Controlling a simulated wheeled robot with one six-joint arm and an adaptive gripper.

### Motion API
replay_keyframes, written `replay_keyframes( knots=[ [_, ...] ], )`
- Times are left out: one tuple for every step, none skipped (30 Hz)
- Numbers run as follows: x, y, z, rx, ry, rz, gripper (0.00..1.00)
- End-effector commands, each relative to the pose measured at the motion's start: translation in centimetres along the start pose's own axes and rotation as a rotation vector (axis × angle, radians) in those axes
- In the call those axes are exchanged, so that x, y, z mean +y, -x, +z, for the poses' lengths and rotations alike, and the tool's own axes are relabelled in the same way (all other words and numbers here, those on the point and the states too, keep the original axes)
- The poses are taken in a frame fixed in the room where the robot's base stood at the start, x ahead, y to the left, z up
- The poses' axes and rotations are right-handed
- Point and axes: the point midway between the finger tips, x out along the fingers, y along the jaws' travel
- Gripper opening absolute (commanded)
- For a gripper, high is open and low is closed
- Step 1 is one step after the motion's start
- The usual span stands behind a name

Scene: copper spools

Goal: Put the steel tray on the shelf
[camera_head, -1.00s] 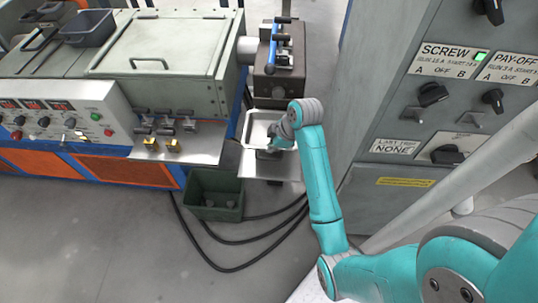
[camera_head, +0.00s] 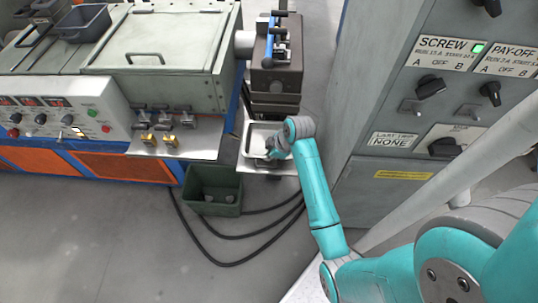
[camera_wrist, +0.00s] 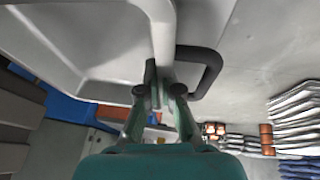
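The steel tray (camera_head: 249,142) is a shallow, pale, rimmed tray at the centre of the head view, below the dark machine block. My gripper (camera_head: 270,153) is at its near right side. In the wrist view, the tray (camera_wrist: 85,45) fills the upper left, and my gripper (camera_wrist: 160,88) has its fingers close together on its rim. A pale ledge, perhaps the shelf (camera_head: 285,169), shows just below the tray. I cannot tell whether the tray touches it. My gripper and arm hide part of the tray.
A dark green bin (camera_head: 212,205) stands on the floor at lower left of the tray, with black cables (camera_head: 240,262) beside it. A grey control cabinet (camera_head: 365,100) rises close on the right. The dark block (camera_head: 276,65) is behind. In the wrist view, a dark loop handle (camera_wrist: 213,70) is beside the fingers.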

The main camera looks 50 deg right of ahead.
Motion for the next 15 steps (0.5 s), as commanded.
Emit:
replay_keyframes(
  knots=[
    [0.03, -0.02, -0.01, 0.001, 0.000, 0.001, 0.00],
    [0.02, -0.08, 0.02, 0.001, 0.000, 0.001, 0.00],
    [0.01, -0.18, 0.05, 0.001, 0.000, 0.001, 0.00],
    [-0.02, -0.18, 0.07, 0.000, 0.000, 0.001, 0.10],
    [-0.02, -0.17, 0.06, 0.000, 0.000, 0.001, 0.18],
    [-0.02, -0.17, 0.06, 0.000, 0.000, 0.000, 0.28],
    [-0.02, -0.17, 0.06, 0.000, 0.000, 0.000, 0.31],
    [-0.02, -0.17, 0.06, 0.000, 0.000, 0.000, 0.31],
    [-0.02, -0.16, 0.06, 0.000, 0.000, 0.000, 0.31],
    [-0.02, -0.16, 0.06, 0.000, 0.000, 0.000, 0.31],
    [-0.02, -0.16, 0.06, 0.000, 0.000, 0.000, 0.31],
    [-0.02, -0.16, 0.06, 0.000, 0.000, 0.000, 0.31],
    [-0.02, -0.16, 0.06, 0.000, 0.000, 0.000, 0.31],
    [-0.02, -0.16, 0.06, 0.000, 0.000, 0.000, 0.31],
    [-0.01, -0.13, 0.05, 0.000, 0.000, 0.000, 0.31]
  ],
)
